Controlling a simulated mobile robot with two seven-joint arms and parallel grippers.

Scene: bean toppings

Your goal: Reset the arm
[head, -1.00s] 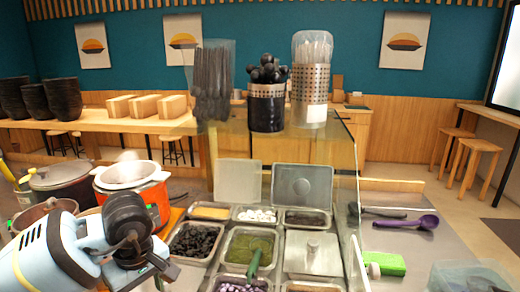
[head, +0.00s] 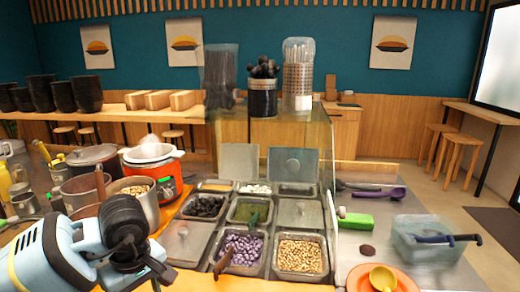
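My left arm comes in at the lower left of the head view, white and light blue with a black wrist joint. Its dark gripper end (head: 158,277) points down near the bottom edge, left of the topping trays. The fingers are mostly cut off or hidden, so I cannot tell whether they are open or shut, or whether they hold anything. My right arm and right gripper are not in view.
Metal trays hold purple beans (head: 240,250), pale beans (head: 299,256) and other toppings. An orange cooker (head: 152,166) and pots stand left. A clear tub (head: 430,232), a green sponge (head: 357,220), a purple ladle (head: 391,194) and an orange plate (head: 405,283) are right.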

